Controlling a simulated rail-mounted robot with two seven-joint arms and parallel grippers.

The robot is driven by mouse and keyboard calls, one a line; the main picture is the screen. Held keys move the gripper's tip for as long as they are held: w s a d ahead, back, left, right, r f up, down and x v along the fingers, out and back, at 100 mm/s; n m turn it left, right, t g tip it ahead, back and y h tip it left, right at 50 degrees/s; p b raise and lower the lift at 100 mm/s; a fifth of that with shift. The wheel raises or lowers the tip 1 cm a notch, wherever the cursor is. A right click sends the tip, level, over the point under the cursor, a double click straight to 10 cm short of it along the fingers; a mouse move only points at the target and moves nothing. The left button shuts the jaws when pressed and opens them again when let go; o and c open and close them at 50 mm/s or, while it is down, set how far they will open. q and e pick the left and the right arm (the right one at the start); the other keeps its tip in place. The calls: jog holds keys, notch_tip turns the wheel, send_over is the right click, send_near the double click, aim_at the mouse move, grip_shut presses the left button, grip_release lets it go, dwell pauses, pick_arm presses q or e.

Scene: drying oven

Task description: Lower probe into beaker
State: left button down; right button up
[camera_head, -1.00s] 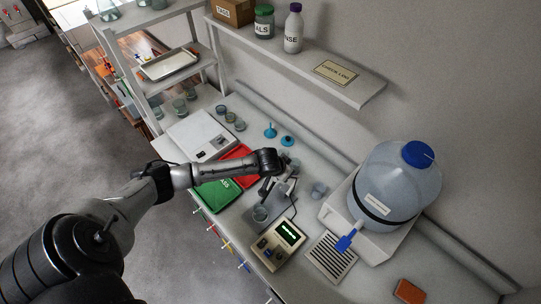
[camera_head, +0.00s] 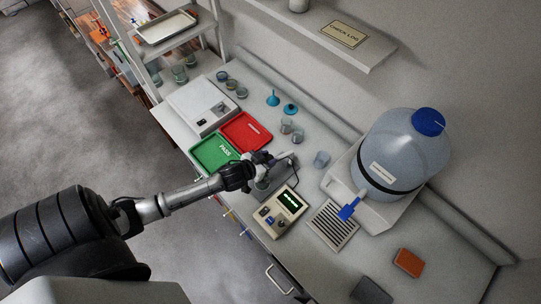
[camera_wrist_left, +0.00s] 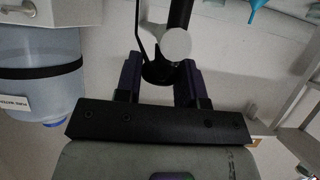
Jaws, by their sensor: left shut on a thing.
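My left gripper (camera_head: 264,159) is over the grey stand base (camera_head: 275,183) behind the meter (camera_head: 280,210). It is shut on the dark probe assembly; the left wrist view shows this dark part (camera_wrist_left: 158,73) between the two purple fingers, with a white round knob (camera_wrist_left: 175,43) and a dark rod above it. A thin cable arcs beside the gripper in the head view. The beaker on the stand base is hidden by my gripper and arm, so I cannot tell where the probe tip is relative to it. My right gripper is not in view.
A green tray (camera_head: 205,146) and a red tray (camera_head: 262,143) lie left of the gripper. A big water carboy (camera_head: 398,150) stands at the right, with a drain grille (camera_head: 333,226) before it. Small beakers (camera_head: 321,159) stand behind.

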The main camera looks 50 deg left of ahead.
pick_arm(q)
jog(key=shift+s+f, duration=0.3)
jog(key=shift+f, duration=0.1)
jog(key=c, duration=0.8)
grip_release()
jog(key=shift+o, duration=0.2)
jog(key=shift+r, duration=0.1)
jog(key=shift+s+r, duration=0.1)
jog(key=shift+s, duration=0.1)
jog(key=v, duration=1.3)
jog(key=shift+r+b, duration=0.15)
jog(key=shift+b, duration=0.25)
jog(key=shift+s+d, duration=0.1)
